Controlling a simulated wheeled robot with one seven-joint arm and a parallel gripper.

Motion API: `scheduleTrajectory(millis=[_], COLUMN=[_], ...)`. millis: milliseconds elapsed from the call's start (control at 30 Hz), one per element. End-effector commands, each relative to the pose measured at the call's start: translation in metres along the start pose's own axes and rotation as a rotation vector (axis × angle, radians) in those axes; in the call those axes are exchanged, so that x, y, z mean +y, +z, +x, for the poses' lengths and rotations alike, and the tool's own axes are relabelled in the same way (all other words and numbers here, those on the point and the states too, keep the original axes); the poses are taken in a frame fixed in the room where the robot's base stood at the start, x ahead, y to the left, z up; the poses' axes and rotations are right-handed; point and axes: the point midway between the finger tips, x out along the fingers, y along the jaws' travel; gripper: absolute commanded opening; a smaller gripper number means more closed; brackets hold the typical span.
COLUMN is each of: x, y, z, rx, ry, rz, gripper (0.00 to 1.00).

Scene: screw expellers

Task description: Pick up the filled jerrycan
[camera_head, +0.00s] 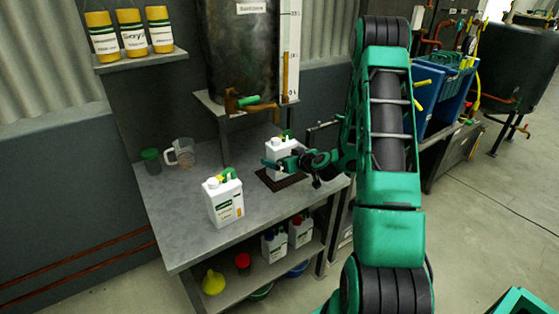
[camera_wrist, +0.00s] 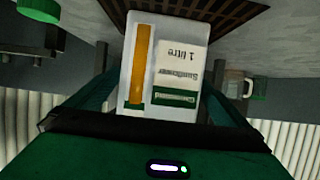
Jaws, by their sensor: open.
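A white jerrycan (camera_head: 281,146) with a green cap or tap above it stands on a dark grate (camera_head: 268,182) on the bench. My gripper (camera_head: 283,163) is at this can, with its green fingers reaching in from the right. In the wrist view the can (camera_wrist: 165,60) appears upside down between my open fingers (camera_wrist: 148,75). Its label reads "Sunflower 1 litre", and a tall orange strip runs along it. Whether the fingers touch the can is unclear.
A dark tank (camera_head: 240,55) with a brass tap and green handle (camera_head: 257,100) stands behind the grate. A jug (camera_head: 182,152) and a green-lidded jar (camera_head: 150,161) sit at the back left. The lower shelf holds more jerrycans (camera_head: 274,246) and a yellow funnel (camera_head: 213,283).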

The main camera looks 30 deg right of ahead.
Motion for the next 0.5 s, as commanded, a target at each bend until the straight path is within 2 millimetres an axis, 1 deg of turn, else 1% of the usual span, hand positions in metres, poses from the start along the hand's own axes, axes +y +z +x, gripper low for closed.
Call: scheduleTrajectory(millis=[100, 300, 333, 367, 400, 467, 500], x=[-0.0002, 0.0000, 0.0000, 0.0000, 0.0000, 0.0001, 0.0001], y=[0.0002, 0.0001, 0.0002, 0.0001, 0.0002, 0.0001, 0.0001], z=[0.0070, 0.0073, 0.0073, 0.0072, 0.0072, 0.0071, 0.0071], rx=[0.000, 0.000, 0.000, 0.000, 0.000, 0.000, 0.000], ry=[0.000, 0.001, 0.001, 0.001, 0.001, 0.001, 0.001], rz=[0.000, 0.000, 0.000, 0.000, 0.000, 0.000, 0.000], gripper=[1.00, 1.00, 0.98, 0.90, 0.81, 0.67, 0.57])
